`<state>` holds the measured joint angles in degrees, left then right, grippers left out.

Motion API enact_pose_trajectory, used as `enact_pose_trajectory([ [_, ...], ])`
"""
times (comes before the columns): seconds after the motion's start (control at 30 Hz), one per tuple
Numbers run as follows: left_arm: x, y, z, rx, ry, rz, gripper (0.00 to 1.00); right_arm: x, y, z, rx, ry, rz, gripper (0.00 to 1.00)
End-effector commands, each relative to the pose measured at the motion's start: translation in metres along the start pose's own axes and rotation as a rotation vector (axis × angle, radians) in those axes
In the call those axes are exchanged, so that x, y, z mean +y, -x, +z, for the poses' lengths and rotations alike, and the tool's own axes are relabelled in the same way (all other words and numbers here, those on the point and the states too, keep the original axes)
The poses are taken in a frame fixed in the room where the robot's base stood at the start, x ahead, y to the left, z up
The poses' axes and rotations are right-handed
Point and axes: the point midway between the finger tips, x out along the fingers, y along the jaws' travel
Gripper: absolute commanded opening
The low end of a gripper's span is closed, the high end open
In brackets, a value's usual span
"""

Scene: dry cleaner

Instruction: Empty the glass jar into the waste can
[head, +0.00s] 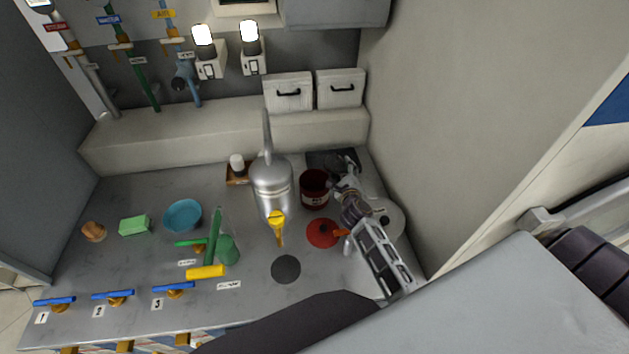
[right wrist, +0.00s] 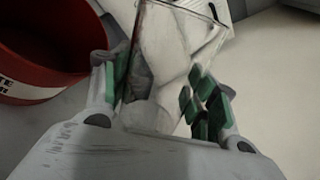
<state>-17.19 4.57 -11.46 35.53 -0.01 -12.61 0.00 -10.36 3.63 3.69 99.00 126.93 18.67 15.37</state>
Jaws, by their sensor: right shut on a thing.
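The glass jar (right wrist: 178,45) is clear, with pale and grey shapes showing through its wall; I cannot tell whether these are contents or background. My right gripper (right wrist: 158,92) is shut on the jar, its green-padded fingers on either side. In the head view the jar (head: 338,165) is small and partly hidden by my right gripper (head: 347,182), just right of the dark red can with a white label (head: 315,197). This open can, likely the waste can, also shows at the left of the wrist view (right wrist: 35,45), beside the jar and apart from it. My left gripper is out of view.
A wall rises close on the right. A blue bowl (head: 182,216) and green items are further left. Bare counter (head: 255,290) lies in front.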

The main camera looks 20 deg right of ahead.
Motion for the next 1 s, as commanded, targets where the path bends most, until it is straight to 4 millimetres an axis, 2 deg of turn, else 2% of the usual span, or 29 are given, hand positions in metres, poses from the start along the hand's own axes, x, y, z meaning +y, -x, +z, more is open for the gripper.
enact_pose_trajectory([
  [0.6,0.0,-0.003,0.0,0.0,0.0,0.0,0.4,-0.014,0.004,-0.001,-0.079,-0.275,-0.001,0.28],
  [1.0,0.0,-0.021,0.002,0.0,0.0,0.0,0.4,-0.012,0.003,-0.013,-0.117,-0.406,-0.001,0.28],
])
